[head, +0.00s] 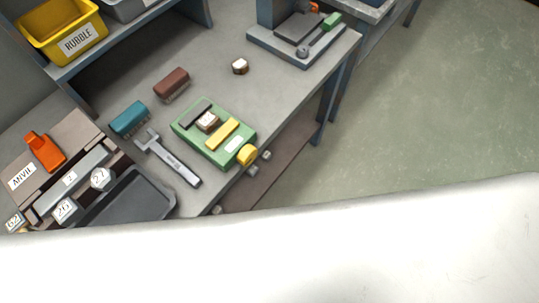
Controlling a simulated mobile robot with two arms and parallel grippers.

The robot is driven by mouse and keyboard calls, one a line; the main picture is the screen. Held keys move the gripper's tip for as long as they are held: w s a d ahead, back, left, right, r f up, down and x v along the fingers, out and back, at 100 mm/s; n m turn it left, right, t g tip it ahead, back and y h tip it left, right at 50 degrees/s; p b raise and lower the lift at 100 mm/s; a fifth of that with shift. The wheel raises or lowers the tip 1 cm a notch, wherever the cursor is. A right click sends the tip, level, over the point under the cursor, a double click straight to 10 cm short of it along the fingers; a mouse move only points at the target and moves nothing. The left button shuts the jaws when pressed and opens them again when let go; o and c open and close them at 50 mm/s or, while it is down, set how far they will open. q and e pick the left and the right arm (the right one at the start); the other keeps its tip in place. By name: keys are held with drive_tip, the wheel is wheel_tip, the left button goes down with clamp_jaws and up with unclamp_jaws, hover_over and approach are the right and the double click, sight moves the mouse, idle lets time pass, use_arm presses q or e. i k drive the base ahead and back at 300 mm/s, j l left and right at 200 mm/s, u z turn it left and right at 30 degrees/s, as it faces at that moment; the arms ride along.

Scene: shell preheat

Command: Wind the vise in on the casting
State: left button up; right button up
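The green vise (188,133) lies on the grey bench. It has a dark jaw (195,111) on its far-left side, a yellow jaw (222,134) nearer the front edge, and a yellow knob (247,154) at its front end. A small brown-and-white casting (207,122) sits between the two jaws. It lies close to both, but I cannot tell whether the yellow jaw touches it. Neither of my grippers is in view. A large white shape hides the lower part of the picture.
Near the vise are a grey wrench-like tool (175,164), a teal brush-like block (129,119), a brown one (171,84) and another small block (240,67). A dark tray (128,203), an orange tool (45,151) and a yellow RUBBLE bin (61,30) are left. Open floor lies right.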

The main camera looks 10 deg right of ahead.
sight(247, 154)
drive_tip(key=l+u, duration=0.1)
drive_tip(key=u, duration=0.35)
drive_tip(key=i+l+u, duration=0.15)
drive_tip(key=u, duration=0.25)
drive_tip(key=l+u, duration=0.15)
drive_tip(key=u, duration=0.3)
drive_tip(key=l+u, duration=0.15)
drive_tip(key=u, duration=0.3)
drive_tip(key=l+u, duration=0.2)
drive_tip(key=u, duration=0.2)
drive_tip(key=l+u, duration=0.15)
drive_tip(key=u, duration=0.3)
